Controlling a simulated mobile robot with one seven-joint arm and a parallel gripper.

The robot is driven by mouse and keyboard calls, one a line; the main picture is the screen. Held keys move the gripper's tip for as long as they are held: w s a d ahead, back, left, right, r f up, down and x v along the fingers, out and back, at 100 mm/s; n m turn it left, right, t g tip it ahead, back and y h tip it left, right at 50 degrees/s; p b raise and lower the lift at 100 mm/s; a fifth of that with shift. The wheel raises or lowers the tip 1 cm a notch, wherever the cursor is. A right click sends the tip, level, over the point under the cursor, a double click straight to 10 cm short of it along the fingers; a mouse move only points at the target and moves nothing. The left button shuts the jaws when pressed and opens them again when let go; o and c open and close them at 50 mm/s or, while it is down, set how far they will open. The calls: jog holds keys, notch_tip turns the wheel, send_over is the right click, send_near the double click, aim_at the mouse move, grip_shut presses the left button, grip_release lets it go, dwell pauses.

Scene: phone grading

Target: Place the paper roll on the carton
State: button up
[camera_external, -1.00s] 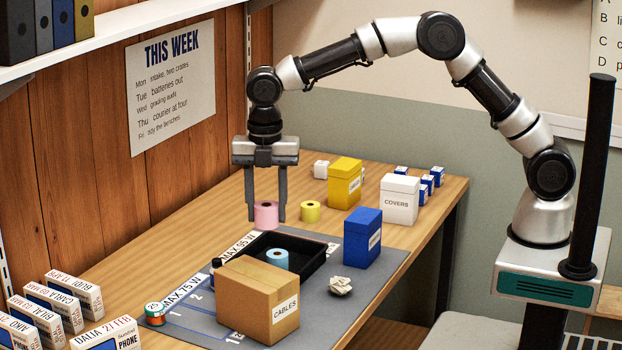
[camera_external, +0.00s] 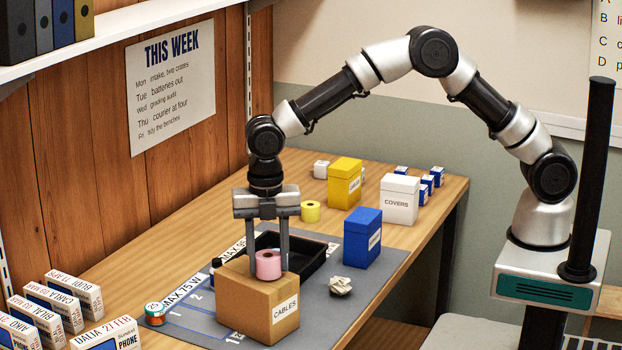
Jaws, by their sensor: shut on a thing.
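My gripper (camera_external: 268,265) points down with a pink paper roll (camera_external: 268,266) between its fingers and is shut on it. The roll stands upright at the far part of the brown carton's top. The carton (camera_external: 244,305) is labelled CABLES and stands closed on the grey mat. The roll's lower edge looks at or very near the carton's top; I cannot tell whether it touches. A yellow roll (camera_external: 310,211) stands on the table behind. The blue roll in the black tray is hidden now behind the pink roll and gripper.
The black tray (camera_external: 308,264) lies just behind the carton. A blue box (camera_external: 362,238) and crumpled paper (camera_external: 340,286) are to the right on the mat (camera_external: 375,283). Yellow (camera_external: 344,183) and white (camera_external: 399,200) boxes stand farther back. Phone boxes (camera_external: 75,294) stand at front left.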

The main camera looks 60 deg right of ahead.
aim_at(268, 254)
jog(key=shift+f, duration=0.25)
jog(key=o, duration=1.1)
notch_tip(268, 254, up, 12)
jog(key=p, duration=0.1)
jog(key=s+d+r+m+t, duration=0.1)
jog(key=s+d+r+m, duration=0.1)
jog(key=d+r+m, duration=0.45)
jog(key=s+d+r+m+t, duration=0.2)
jog(key=s+d+r+m, duration=0.3)
jog(key=d, duration=0.5)
jog(key=s+d+m+t, duration=0.1)
jog(key=s+d+m, duration=0.3)
jog(key=s, duration=0.2)
jog(key=s+d+m, duration=0.5)
jog(key=s, duration=0.1)
jog(key=s+d+f+m+t, duration=0.1)
jog(key=s+d+m, duration=0.3)
jog(key=s, duration=0.2)
jog(key=shift+s+d+f+t, duration=0.1)
jog(key=shift+d+t, duration=0.05)
jog(key=shift+t, duration=0.15)
